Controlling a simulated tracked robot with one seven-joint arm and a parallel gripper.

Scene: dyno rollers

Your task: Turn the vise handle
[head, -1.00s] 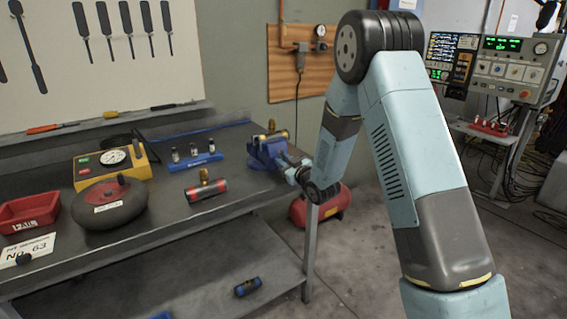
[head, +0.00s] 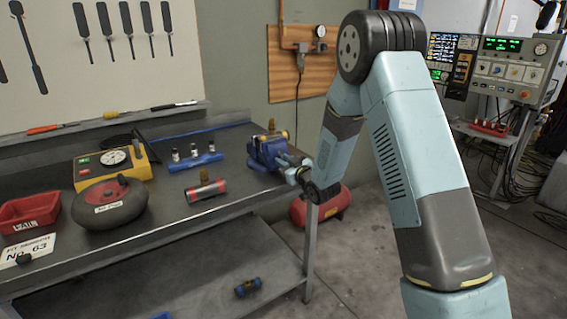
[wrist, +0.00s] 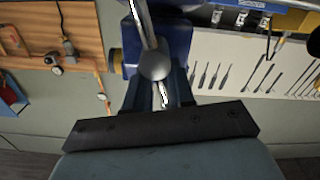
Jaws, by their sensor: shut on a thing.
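The blue vise (head: 268,152) stands at the right front corner of the workbench, with a brass-coloured part upright behind its top. My gripper (head: 293,165) is at the vise's right side, small and partly hidden by my own wrist. In the wrist view the vise (wrist: 178,38) is upright in the picture, and the silver vise handle (wrist: 147,25) runs across a rounded grey screw head, slightly tilted. My gripper (wrist: 163,97) is shut on the handle's lower part.
The workbench (head: 150,228) also holds a red cylinder (head: 205,190), a blue rack (head: 195,160), a yellow gauge box (head: 113,162), a black wheel (head: 108,207) and a red tray (head: 30,210). A red tank (head: 325,207) stands on the floor behind my wrist.

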